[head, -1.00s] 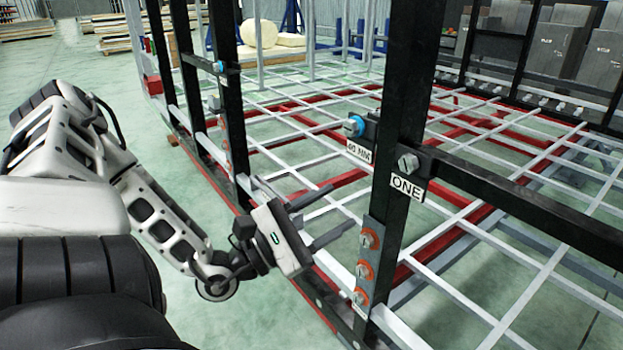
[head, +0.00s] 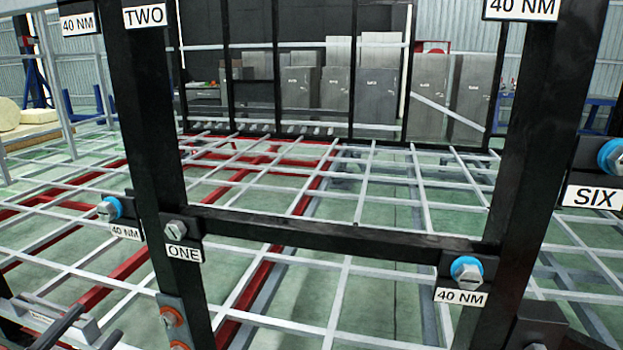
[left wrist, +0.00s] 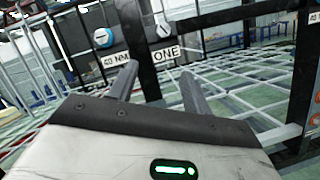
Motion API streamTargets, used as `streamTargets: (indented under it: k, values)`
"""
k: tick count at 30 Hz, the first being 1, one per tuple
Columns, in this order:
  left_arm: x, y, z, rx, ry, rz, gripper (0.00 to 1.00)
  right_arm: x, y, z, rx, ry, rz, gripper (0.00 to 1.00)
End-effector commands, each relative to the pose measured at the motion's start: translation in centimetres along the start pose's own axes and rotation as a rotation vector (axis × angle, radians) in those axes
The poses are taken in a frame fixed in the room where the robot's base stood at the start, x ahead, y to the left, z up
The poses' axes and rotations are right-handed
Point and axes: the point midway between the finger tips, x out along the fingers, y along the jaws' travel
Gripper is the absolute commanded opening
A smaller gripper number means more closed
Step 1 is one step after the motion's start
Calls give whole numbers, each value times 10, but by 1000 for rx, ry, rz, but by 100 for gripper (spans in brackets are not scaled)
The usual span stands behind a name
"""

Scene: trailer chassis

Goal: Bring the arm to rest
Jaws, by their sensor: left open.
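My left gripper (head: 82,332) shows only in part at the bottom left corner of the head view. In the left wrist view my left gripper (left wrist: 158,72) has its two grey fingers apart with nothing between them. It points at the black post with the ONE label (left wrist: 165,53) and appears clear of it. My right gripper is in neither view.
The trailer frame has black posts (head: 150,130), a black crossbar (head: 330,236) and a white lattice. Bolts with blue rings (head: 467,271) and 40 NM labels sit on it, and a SIX label (head: 593,196) is at right. Grey cabinets (head: 330,90) stand behind.

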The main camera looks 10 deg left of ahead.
Motion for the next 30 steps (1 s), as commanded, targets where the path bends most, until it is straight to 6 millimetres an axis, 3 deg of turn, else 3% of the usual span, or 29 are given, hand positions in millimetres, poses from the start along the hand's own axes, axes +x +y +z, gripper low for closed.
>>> streamTargets:
  k: [4,7,9,12,17,18,22,23,27,30]
  values:
    - [-15,-10,-54,-273,221,179,49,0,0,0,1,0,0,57]
    - [-38,-33,-103,-594,423,364,49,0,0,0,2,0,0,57]
    - [-58,-59,-132,-855,551,505,49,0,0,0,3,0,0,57]
    - [-84,-108,-162,-1255,696,716,49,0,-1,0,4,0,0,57]
    - [-108,-202,-171,-1959,807,1073,49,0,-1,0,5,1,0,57]
    - [-108,-223,-166,-2139,805,1162,49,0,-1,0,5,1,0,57]
    - [-96,-274,-147,-2659,714,1411,49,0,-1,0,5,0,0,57]
    - [-92,-281,-142,2670,-660,-1410,49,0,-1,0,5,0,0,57]
    - [-78,-299,-127,2432,-417,-1262,49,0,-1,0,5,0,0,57]
    - [-73,-302,-123,2360,-347,-1216,49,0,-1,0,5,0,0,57]
